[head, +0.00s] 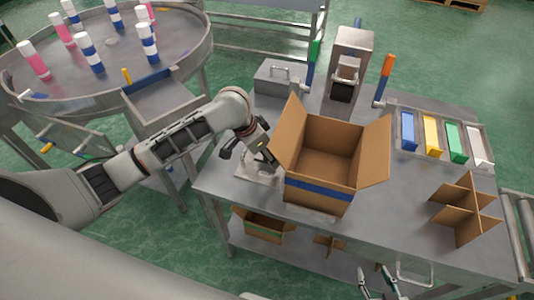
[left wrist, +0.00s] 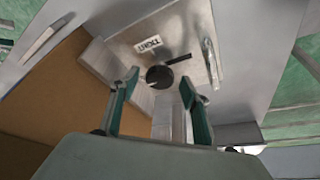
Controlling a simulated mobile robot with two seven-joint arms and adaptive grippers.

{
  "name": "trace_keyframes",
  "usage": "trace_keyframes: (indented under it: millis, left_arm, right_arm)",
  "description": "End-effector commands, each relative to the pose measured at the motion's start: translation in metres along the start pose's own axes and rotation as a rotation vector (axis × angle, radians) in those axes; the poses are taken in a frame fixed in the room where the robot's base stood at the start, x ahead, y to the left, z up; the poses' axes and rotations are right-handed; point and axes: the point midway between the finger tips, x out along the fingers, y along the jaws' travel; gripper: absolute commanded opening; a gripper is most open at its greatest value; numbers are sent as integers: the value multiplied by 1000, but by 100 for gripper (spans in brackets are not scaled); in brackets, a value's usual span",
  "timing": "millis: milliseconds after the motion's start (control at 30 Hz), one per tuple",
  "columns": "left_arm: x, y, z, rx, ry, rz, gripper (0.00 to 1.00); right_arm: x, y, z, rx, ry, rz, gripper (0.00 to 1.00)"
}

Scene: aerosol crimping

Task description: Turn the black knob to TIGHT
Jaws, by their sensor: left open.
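The black knob (left wrist: 159,77) sits on a grey metal plate in the left wrist view. A white label reading TIGHT (left wrist: 149,44) is above it, and a short black bar (left wrist: 179,59) lies to its upper right. A small pale mark shows on the knob's lower left. My left gripper (left wrist: 160,80) is open, its fingers on either side of the knob in the picture; I cannot tell whether they touch it. In the head view my left gripper (head: 252,158) is beside the open box and hides the knob. My right gripper (head: 378,278) is open and empty at the bottom.
An open cardboard box (head: 318,195) stands right beside my left gripper. A cardboard divider (head: 466,208) and coloured bins (head: 432,135) are at the right of the table (head: 385,225). A metal handle (left wrist: 211,63) is close to the knob.

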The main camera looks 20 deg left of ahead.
Motion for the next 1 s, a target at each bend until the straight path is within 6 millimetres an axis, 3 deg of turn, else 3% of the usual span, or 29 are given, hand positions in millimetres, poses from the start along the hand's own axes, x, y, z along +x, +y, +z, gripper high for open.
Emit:
trace_keyframes:
  millis: [200,333,367,733,1000]
  left_arm:
    - [0,0,0,0,0,0,44]
    - [0,0,0,0,0,0,10]
    - [0,0,0,0,0,0,8]
    - [0,-1,0,34,1,14,8]
    - [0,-4,-1,184,0,75,8]
  right_arm:
    - [-1,2,2,0,-3,3,40]
    - [-2,2,4,-3,-7,2,40]
    - [-2,2,5,-4,-8,2,40]
    - [-3,4,8,-14,-14,0,40]
    - [-3,1,8,-9,-13,-2,40]
